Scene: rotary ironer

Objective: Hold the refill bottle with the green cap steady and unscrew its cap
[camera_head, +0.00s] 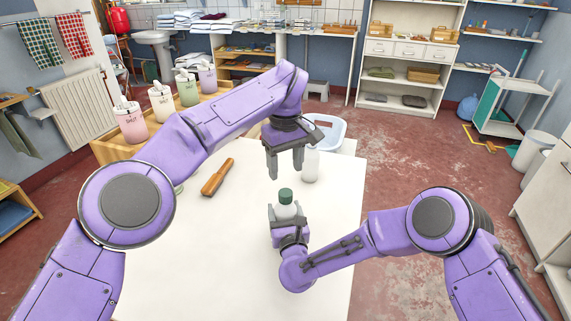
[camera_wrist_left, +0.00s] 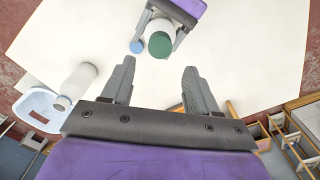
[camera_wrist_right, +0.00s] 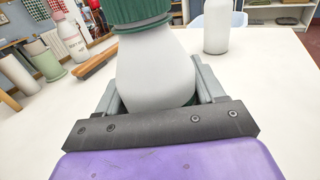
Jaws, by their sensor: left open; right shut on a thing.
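The refill bottle (camera_head: 286,212) is white, with a ribbed green cap (camera_head: 286,195) on top. It stands upright near the middle of the white table. My right gripper (camera_wrist_right: 156,85) is shut around the bottle's body, below the cap. My left gripper (camera_head: 285,175) is open and empty, pointing down above and slightly beyond the cap, apart from it. In the left wrist view the cap (camera_wrist_left: 159,45) lies just past the open fingertips. In the right wrist view the cap (camera_wrist_right: 140,15) sits on the bottle, its top cut off by the frame.
A second white bottle (camera_head: 310,166) stands right of my left gripper. A brown wooden-handled tool (camera_head: 217,178) lies to the left. Several pastel containers (camera_head: 162,104) line the wooden rack at left. A pale basin (camera_head: 328,130) stands behind the table.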

